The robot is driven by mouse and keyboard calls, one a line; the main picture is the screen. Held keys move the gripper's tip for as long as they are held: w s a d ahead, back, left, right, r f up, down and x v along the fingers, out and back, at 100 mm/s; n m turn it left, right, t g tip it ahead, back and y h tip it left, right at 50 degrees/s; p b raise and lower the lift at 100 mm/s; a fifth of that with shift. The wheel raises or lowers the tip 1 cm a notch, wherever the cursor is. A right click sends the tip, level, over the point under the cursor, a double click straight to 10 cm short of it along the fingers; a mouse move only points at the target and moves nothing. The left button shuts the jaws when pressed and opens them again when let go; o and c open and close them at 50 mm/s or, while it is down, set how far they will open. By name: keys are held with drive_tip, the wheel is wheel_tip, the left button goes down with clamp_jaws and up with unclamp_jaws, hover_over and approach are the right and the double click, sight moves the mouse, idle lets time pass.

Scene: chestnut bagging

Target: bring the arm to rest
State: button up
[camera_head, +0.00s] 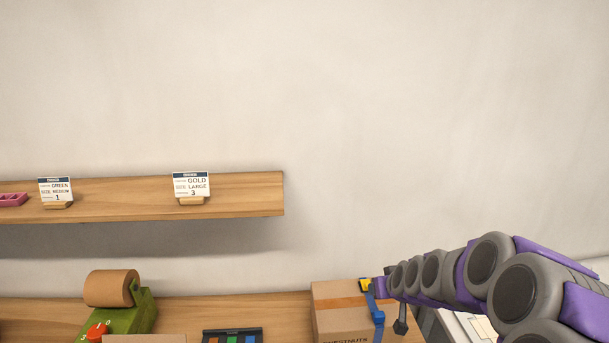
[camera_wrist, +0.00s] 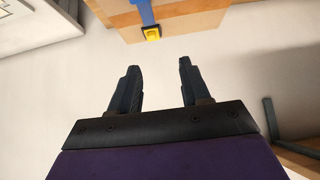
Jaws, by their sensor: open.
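My arm (camera_head: 463,277), purple and grey, reaches in from the right in the head view, above the wooden counter. My gripper (camera_wrist: 157,78) shows in the wrist view with its two dark fingers apart and nothing between them. In the head view only a small dark part of the gripper (camera_head: 401,322) shows, beside the cardboard box. In the wrist view the fingertips point at the pale wall, apart from the box (camera_wrist: 195,18) with its blue strap and yellow piece.
A cardboard box (camera_head: 335,298) marked chestnuts stands close left of my arm. A green dispenser with a brown roll (camera_head: 111,288) and a dark tray (camera_head: 232,335) stand further left. A wooden shelf (camera_head: 240,195) holds two order cards. The wall above is clear.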

drive_tip(key=s+a+r+g, duration=0.2)
drive_tip(key=s+a, duration=0.2)
drive_tip(key=s, duration=0.5)
drive_tip(key=s+a+r+g, duration=0.1)
drive_tip(key=s+a+g, duration=0.25)
drive_tip(key=s, duration=0.45)
drive_tip(key=s+a+r+g, duration=0.1)
drive_tip(key=s+a+r, duration=0.1)
drive_tip(key=s+a, duration=0.5)
drive_tip(key=s+d+g, duration=0.2)
drive_tip(key=s+g, duration=0.1)
drive_tip(key=s, duration=1.3)
drive_tip(key=shift+s+d+r, duration=0.3)
drive_tip(key=shift+r, duration=0.15)
drive_tip(key=shift+g, duration=0.25)
drive_tip(key=shift+c, duration=0.4)
